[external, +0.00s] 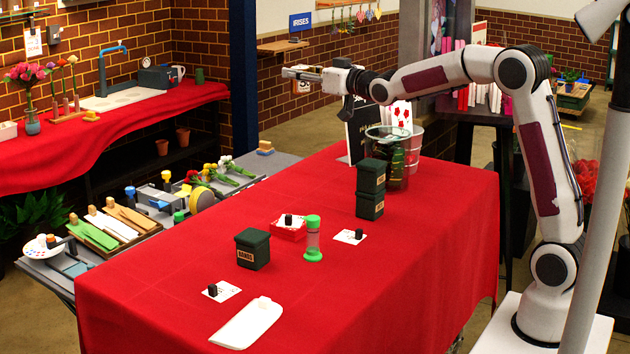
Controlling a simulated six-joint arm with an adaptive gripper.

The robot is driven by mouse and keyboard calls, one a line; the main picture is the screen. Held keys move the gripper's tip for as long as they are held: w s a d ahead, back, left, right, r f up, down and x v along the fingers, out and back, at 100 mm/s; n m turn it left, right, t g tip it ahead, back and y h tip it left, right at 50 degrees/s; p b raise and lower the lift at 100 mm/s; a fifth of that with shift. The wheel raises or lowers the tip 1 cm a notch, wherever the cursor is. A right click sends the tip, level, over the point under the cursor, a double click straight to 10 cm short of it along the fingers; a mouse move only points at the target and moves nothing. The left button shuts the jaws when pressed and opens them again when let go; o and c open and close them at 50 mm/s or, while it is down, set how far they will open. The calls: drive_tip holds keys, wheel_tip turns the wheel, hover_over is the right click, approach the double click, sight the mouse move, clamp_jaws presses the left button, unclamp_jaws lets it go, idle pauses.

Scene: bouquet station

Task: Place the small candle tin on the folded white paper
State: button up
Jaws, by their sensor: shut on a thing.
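My gripper (295,73) is raised high above the far left part of the red table, pointing left. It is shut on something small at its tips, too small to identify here. A flat white piece (247,322), which looks like the folded white paper, lies at the table's front edge with a bare top. I cannot pick out the small candle tin for certain.
Dark green labelled boxes stand on the red cloth (400,285): one alone (252,249) and two stacked (370,189). A glass container (393,158) is behind. The table's front right is clear.

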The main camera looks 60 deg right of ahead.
drive_tip(key=a+m+g+h, duration=0.2)
drive_tip(key=a+m+h, duration=0.3)
drive_tip(key=a, duration=1.6)
drive_tip(key=s+a+f+g+h, duration=0.1)
drive_tip(key=s+a+f+h, duration=0.15)
drive_tip(key=a, duration=0.45)
drive_tip(key=s+a+f+h, duration=0.1)
drive_tip(key=s+a+f, duration=0.2)
drive_tip(key=a, duration=0.3)
drive_tip(key=s+a+f, duration=0.6)
drive_tip(key=s+a, duration=0.3)
drive_tip(key=a, duration=0.1)
drive_tip(key=s+a+f, duration=0.7)
drive_tip(key=s+a, duration=0.2)
drive_tip(key=a, duration=0.1)
drive_tip(key=shift+m, duration=0.3)
wheel_tip(320, 180, down, 5)
drive_tip(key=shift+f, duration=0.1)
drive_tip(key=shift+f, duration=3.05)
